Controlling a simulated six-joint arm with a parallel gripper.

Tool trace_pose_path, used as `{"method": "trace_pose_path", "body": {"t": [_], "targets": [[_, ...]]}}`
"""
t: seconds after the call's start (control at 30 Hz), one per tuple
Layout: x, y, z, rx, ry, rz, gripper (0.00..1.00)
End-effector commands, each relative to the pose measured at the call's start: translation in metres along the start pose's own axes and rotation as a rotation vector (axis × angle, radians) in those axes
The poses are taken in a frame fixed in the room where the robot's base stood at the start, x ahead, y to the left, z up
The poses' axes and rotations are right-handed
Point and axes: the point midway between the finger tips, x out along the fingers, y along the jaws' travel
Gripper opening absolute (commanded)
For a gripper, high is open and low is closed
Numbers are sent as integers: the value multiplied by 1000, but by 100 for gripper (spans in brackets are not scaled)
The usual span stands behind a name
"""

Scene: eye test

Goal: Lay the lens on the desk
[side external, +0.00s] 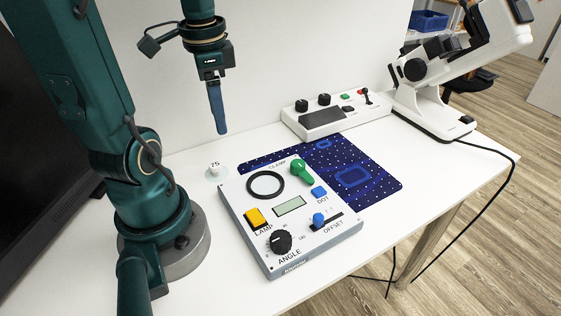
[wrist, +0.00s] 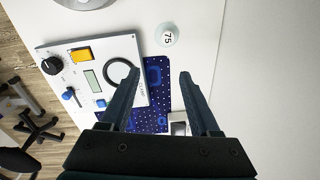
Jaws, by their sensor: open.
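A small round pale disc marked "75" (side external: 217,171), which looks like the lens, is on the white desk (side external: 430,170) behind the control box's left corner. It also shows at the top of the wrist view (wrist: 168,35). My gripper (side external: 219,132) hangs above the desk at the back, pointing down. In the wrist view my gripper (wrist: 158,77) is open, with nothing between its fingers; the disc is beyond the fingertips, apart from them. The grey control box (side external: 240,222) bears a dark ring (side external: 266,173); whether the ring holds glass I cannot tell.
The box has a green clamp lever (side external: 301,171), a yellow lamp switch (side external: 256,217), a black angle knob (side external: 280,242) and blue controls. A dotted blue mat (side external: 385,188) lies partly under it. A white console (side external: 330,120) and a white instrument (side external: 435,112) stand behind.

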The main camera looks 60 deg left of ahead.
Motion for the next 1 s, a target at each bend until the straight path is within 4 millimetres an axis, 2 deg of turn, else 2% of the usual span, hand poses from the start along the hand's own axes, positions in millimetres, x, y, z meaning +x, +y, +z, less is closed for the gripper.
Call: {"method": "trace_pose_path", "body": {"t": [0.1,0.2,0.3,0.43,0.6,1.0], "targets": [[-9,36,-20,-16,93,-64,63],[-16,68,-30,-55,197,-87,63],[-20,97,-34,-95,297,-74,63],[-24,124,-33,-137,395,-30,63],[-26,140,-31,-172,451,14,63],[-26,141,-31,-179,454,19,63]]}}
